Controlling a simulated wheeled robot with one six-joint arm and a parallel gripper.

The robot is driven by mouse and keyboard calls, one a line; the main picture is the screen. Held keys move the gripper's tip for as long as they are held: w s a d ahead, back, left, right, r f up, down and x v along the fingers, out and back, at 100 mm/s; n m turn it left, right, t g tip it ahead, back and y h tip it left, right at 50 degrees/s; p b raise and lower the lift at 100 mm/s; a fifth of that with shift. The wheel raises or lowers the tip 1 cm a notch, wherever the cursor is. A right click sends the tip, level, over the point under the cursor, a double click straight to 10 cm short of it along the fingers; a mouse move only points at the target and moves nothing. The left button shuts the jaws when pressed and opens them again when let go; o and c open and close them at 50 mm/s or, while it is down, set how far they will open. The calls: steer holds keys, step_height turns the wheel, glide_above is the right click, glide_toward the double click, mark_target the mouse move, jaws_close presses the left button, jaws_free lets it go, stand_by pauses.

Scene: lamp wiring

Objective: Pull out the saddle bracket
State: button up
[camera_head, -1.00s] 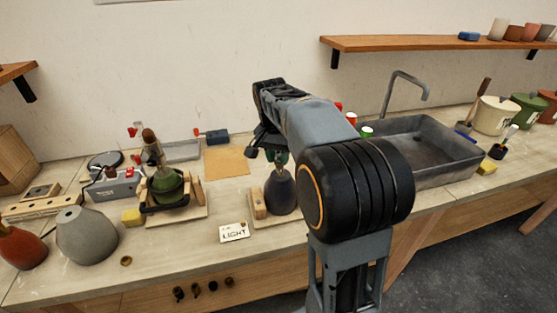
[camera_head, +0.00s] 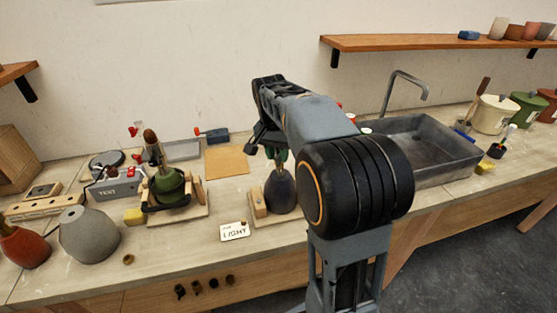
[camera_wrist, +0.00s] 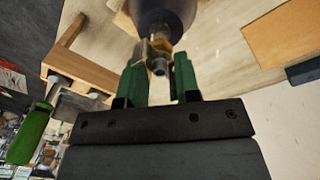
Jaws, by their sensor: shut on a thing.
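A dark, bottle-shaped lamp base (camera_head: 280,188) stands on a wooden board on the bench, below my gripper (camera_head: 277,155). In the wrist view, the lamp base (camera_wrist: 165,12) is at the top centre, with a small brass-coloured fitting at its mouth. I take this fitting to be the saddle bracket (camera_wrist: 160,46); a short grey tube shows in front of it. My green fingers (camera_wrist: 159,80) stand on either side and are shut on it. The arm hides most of this in the head view, and I cannot tell whether the bracket is clear of the lamp neck.
A wooden block (camera_head: 259,203) stands close left of the lamp base. A green lamp (camera_head: 166,184) in a wooden holder and a grey vase (camera_head: 88,234) are further left. A LIGHT card (camera_head: 235,231) lies in front. The sink (camera_head: 430,150) is to the right.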

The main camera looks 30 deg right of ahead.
steer(key=shift+r, duration=0.15)
steer(key=shift+a+r+p, duration=0.15)
steer(key=shift+r+p, duration=1.1)
steer(key=shift+r, duration=0.1)
steer(key=shift+a+r+p, duration=0.15)
steer(key=shift+r+p, duration=1.05)
steer(key=shift+r, duration=0.1)
